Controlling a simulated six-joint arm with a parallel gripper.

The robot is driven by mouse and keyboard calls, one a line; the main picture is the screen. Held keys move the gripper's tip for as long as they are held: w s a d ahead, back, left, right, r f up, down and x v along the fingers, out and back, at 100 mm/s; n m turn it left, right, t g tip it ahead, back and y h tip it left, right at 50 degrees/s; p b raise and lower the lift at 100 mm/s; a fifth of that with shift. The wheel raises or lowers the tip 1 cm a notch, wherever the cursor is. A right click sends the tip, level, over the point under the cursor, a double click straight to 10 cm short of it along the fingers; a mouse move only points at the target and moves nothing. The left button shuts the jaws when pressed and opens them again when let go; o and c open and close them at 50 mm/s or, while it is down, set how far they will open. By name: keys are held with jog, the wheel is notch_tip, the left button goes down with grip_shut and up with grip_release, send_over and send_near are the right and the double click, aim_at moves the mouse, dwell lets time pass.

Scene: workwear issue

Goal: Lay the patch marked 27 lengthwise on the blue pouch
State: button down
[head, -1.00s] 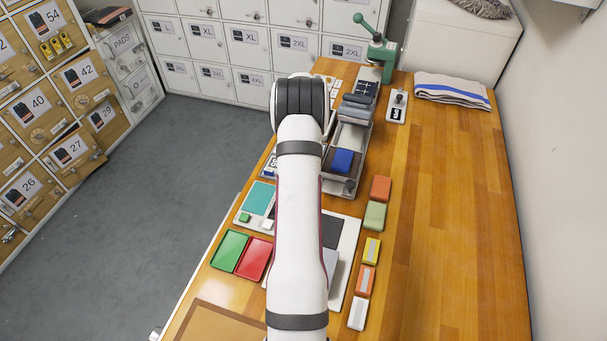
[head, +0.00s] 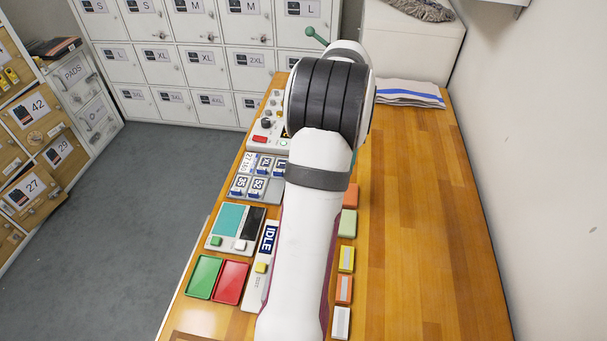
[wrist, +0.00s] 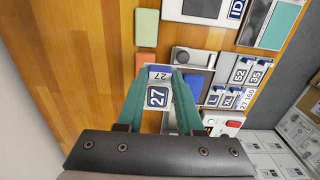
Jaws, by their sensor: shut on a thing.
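In the wrist view my gripper (wrist: 158,92) is shut on the patch marked 27 (wrist: 157,98), a small white piece with a dark blue number panel. A second, upside-down 27 shows on its far edge. The blue pouch (wrist: 194,83) shows partly in the wrist view, just right of my right finger, on a grey fixture (wrist: 197,58). The patch is beside the pouch in the picture; its height above the fixture is unclear. My finger hides part of the pouch. In the head view my arm hides gripper, patch and pouch.
A rack (head: 258,178) of marked patches stands left of my arm, near a control box with a red button (head: 260,139). Green (head: 204,277) and red (head: 231,282) trays and an IDLE panel (head: 268,239) lie nearer.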

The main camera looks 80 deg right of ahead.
jog(key=shift+w+d+f, duration=0.85)
jog(key=shift+w+f, duration=0.6)
jog(key=shift+f, duration=0.2)
jog(key=shift+w+d+f, duration=0.8)
jog(key=shift+w+f, duration=0.65)
jog(key=shift+f, duration=0.15)
jog(key=shift+w+d+f, duration=0.85)
jog(key=shift+w+f, duration=0.6)
jog(key=shift+f, duration=0.2)
jog(key=shift+f, duration=0.1)
jog(key=c, duration=0.5)
grip_release()
jog(key=shift+c, duration=0.2)
